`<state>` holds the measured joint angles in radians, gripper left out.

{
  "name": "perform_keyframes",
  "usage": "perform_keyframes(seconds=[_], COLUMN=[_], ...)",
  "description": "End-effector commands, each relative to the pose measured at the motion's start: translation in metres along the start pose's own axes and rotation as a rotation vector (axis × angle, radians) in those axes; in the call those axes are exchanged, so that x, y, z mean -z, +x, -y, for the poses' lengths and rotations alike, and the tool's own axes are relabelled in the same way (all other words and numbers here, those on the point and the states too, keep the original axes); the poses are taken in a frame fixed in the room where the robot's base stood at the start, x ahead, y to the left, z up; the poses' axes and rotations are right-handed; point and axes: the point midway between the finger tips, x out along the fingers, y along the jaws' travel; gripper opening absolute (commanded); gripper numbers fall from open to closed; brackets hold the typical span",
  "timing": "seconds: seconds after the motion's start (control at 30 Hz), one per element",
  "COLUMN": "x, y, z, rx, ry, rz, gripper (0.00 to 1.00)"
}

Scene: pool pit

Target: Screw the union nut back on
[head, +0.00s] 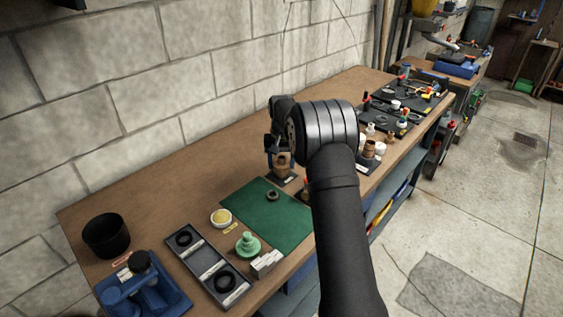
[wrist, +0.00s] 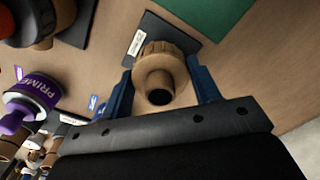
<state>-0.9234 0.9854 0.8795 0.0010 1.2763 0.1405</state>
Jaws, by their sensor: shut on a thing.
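My gripper (head: 281,150) is at the back middle of the bench, with its blue fingers closed on the sides of a brown fitting. In the wrist view the gripper (wrist: 160,85) holds this fitting between its two fingers. The fitting has a ribbed brown union nut (wrist: 165,50) and a round pipe stub with a dark hole facing the camera. The fitting (head: 282,161) appears over a dark labelled plate (wrist: 178,32); I cannot tell if it touches. The thread inside the nut is hidden.
A green mat (head: 252,222) in front carries a small dark ring (head: 272,195). A dark tray (head: 206,263) with black rings, a green stepped part (head: 247,245), a black bin (head: 106,235) and a blue vise (head: 142,290) stand at left. A purple-labelled primer can (wrist: 38,92) is close by.

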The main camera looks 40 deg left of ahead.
Motion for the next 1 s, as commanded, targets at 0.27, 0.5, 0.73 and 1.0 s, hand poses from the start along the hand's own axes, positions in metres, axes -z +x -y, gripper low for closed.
perform_keyframes(seconds=[0.27,0.5,0.73,1.0], x=[0.0000,0.0000,0.0001,0.0001], y=[0.0000,0.0009,0.0010,0.0010], z=[0.0000,0.0000,0.0000,0.0000], rx=[0.000,0.000,0.000,0.000], ry=[0.000,0.000,0.000,0.000], rz=[0.000,0.000,0.000,0.000], gripper=[0.34,0.34,0.34,0.82])
